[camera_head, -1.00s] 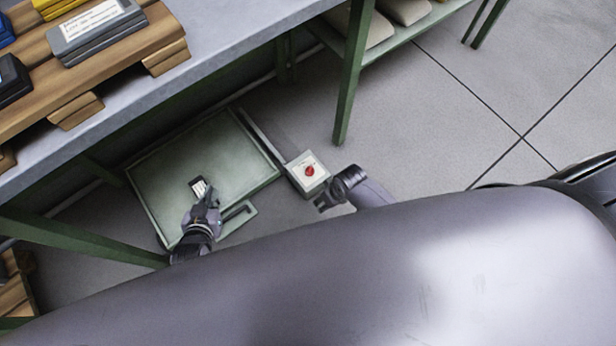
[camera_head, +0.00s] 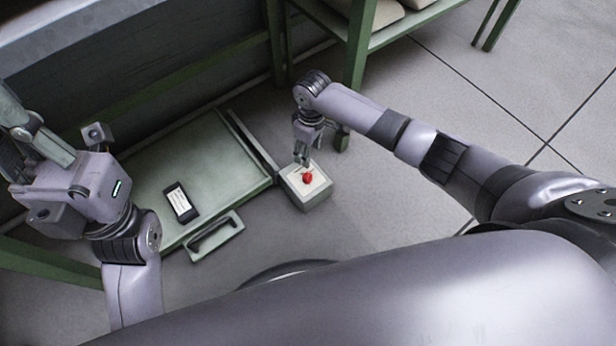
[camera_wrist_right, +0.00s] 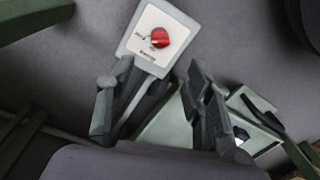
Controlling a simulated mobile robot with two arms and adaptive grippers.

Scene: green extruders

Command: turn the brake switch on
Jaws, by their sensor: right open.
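The brake switch is a small pale box (camera_head: 306,198) with a white top and a round red knob (camera_head: 307,178). It stands beside the corner of a green panel, and it also shows at the top of the right wrist view (camera_wrist_right: 158,38). My right gripper (camera_head: 302,160) is over the box, close to the knob, partly covering the white top. In the right wrist view its two fingers are spread (camera_wrist_right: 158,80), with nothing between them and the knob beyond them. My left gripper (camera_head: 50,150) is raised at the far left, away from the switch; its finger opening is unclear.
A green table leg (camera_head: 359,45) and a low shelf with sacks (camera_head: 405,20) stand behind the switch. Grey floor (camera_head: 470,120) is clear at the right.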

